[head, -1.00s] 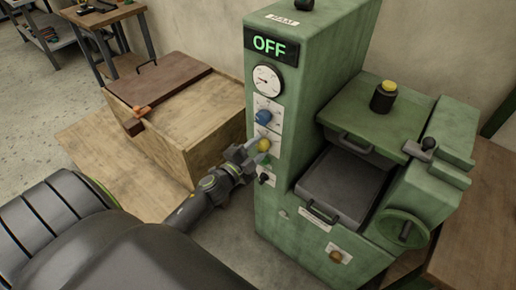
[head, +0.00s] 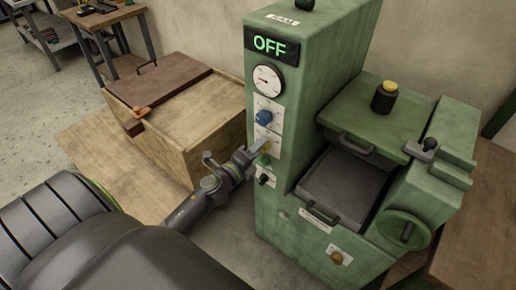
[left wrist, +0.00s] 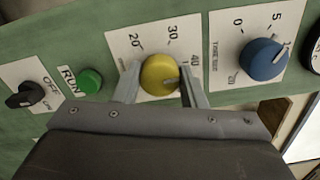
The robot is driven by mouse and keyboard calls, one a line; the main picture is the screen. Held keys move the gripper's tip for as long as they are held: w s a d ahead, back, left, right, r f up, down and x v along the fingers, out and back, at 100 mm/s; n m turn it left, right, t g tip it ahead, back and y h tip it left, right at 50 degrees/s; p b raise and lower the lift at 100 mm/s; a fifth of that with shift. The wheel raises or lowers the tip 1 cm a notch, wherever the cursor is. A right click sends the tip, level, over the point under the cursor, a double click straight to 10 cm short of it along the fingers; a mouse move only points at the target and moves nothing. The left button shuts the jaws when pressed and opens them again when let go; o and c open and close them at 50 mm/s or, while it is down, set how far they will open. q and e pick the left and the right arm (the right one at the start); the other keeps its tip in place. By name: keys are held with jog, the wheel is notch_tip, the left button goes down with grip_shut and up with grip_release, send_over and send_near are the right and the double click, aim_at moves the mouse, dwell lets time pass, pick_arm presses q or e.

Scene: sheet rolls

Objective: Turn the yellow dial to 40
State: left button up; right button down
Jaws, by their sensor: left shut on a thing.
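The yellow dial (left wrist: 159,74) sits on a white scale plate (left wrist: 137,20) marked 20, 30 and 40 in the left wrist view. Its pale mark lies on the right side, near the right finger and the 40; the exact reading is unclear. My left gripper (left wrist: 160,90) is shut on the dial, one finger on each side. In the head view, my left gripper (head: 259,151) reaches the front panel and hides most of the dial. My right gripper is not in view.
A blue dial (left wrist: 264,59) sits beside the yellow one. A green RUN button (left wrist: 90,81) and black OFF/ON switch (left wrist: 25,95) are on the other side. The green machine (head: 270,200) shows OFF on its display (head: 270,45). A wooden box (head: 190,125) stands left.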

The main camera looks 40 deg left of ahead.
pick_arm(q)
jog(key=shift+f+m, duration=0.1)
jog(key=shift+m, duration=0.2)
jog(key=o, duration=1)
jog(key=shift+s, duration=0.15)
jog(key=shift+s+a+b, duration=0.2)
jog(key=shift+s+b, duration=1.85)
jog(key=shift+s, duration=0.8)
jog(key=shift+s+a+b, duration=0.25)
jog(key=shift+s+b, duration=1.85)
jog(key=shift+s, duration=0.75)
jog(key=shift+s+a+b, duration=0.2)
jog(key=shift+s+b, duration=1.85)
jog(key=shift+s, duration=0.8)
